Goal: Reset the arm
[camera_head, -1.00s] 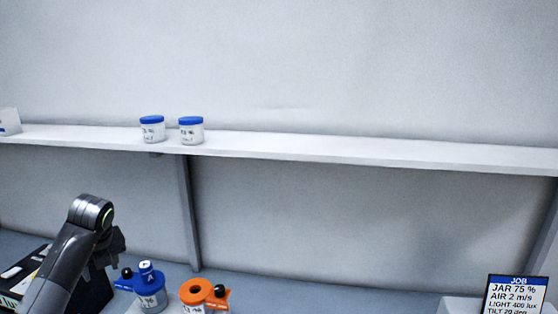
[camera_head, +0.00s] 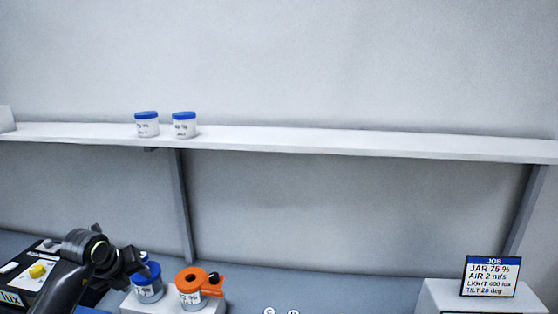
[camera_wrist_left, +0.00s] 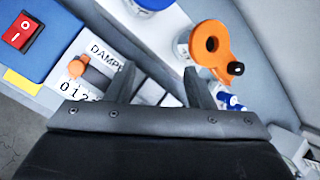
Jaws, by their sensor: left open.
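My left arm comes in at the lower left of the head view. Its gripper (camera_head: 135,268) is beside the blue-lidded jar (camera_head: 150,290) and partly hides it. In the left wrist view the two fingers (camera_wrist_left: 158,85) are apart with nothing between them. Beyond them is a white panel with an orange knob (camera_wrist_left: 80,64) and a partly hidden "DAMP" label. An orange-lidded jar (camera_wrist_left: 212,45) stands to the right of the fingers, and it also shows in the head view (camera_head: 190,288). My right arm is not in view.
A white shelf (camera_head: 330,142) runs along the wall with two blue-lidded jars (camera_head: 147,124) on it. A job sign (camera_head: 490,276) stands on a white block at the right. A black box with a yellow knob (camera_head: 38,271) is at the far left.

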